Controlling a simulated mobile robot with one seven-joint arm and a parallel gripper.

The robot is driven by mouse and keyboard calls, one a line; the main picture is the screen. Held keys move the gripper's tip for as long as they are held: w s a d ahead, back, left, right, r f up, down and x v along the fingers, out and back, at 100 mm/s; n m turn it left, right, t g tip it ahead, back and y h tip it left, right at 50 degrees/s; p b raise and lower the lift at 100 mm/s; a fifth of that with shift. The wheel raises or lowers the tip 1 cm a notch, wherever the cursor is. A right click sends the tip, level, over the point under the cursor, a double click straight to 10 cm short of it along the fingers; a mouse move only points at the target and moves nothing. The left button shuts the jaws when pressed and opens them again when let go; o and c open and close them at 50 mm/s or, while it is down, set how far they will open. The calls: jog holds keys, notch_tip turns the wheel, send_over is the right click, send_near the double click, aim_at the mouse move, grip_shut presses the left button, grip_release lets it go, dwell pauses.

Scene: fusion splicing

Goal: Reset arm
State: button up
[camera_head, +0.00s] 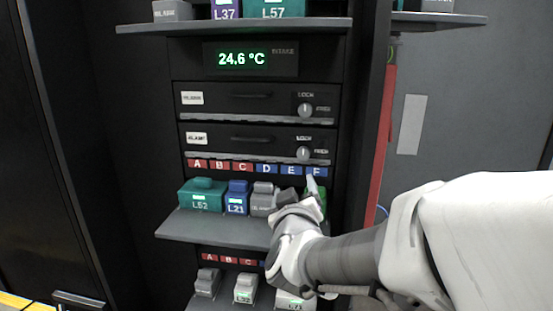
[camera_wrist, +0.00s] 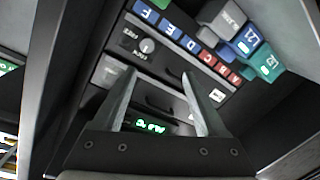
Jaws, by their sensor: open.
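My gripper (camera_wrist: 160,82) is open in the wrist view, its two fingers spread wide with nothing between them. Behind the fingers lies the dark rack front with a drawer, seen tilted and roughly upside down. In the head view my arm reaches in from the right. My gripper (camera_head: 312,184) there is in front of the right end of the middle shelf (camera_head: 215,228), close to a green module (camera_head: 322,200) that it partly hides. Whether they touch cannot be told.
The middle shelf also holds a teal module L52 (camera_head: 202,196), a blue module L21 (camera_head: 237,198) and a grey module (camera_head: 263,199). Two drawers with knobs and a temperature display (camera_head: 243,59) are above. More modules sit on the lower shelf and the top shelf (camera_head: 235,26).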

jog(key=s+d+f+m+g, duration=0.1)
jog(key=s+d+f+g, duration=0.1)
jog(key=s, duration=0.6)
jog(key=s+d+f+m+g, duration=0.2)
jog(key=s+d+g, duration=0.2)
jog(key=s, duration=0.4)
jog(key=s+d+f+m+g, duration=0.2)
jog(key=s+d+f+g, duration=0.1)
jog(key=s, duration=0.5)
jog(key=shift+d+g+y, duration=0.4)
jog(key=shift+d+g, duration=0.1)
jog(key=shift+g, duration=0.7)
jog(key=shift+f, duration=0.1)
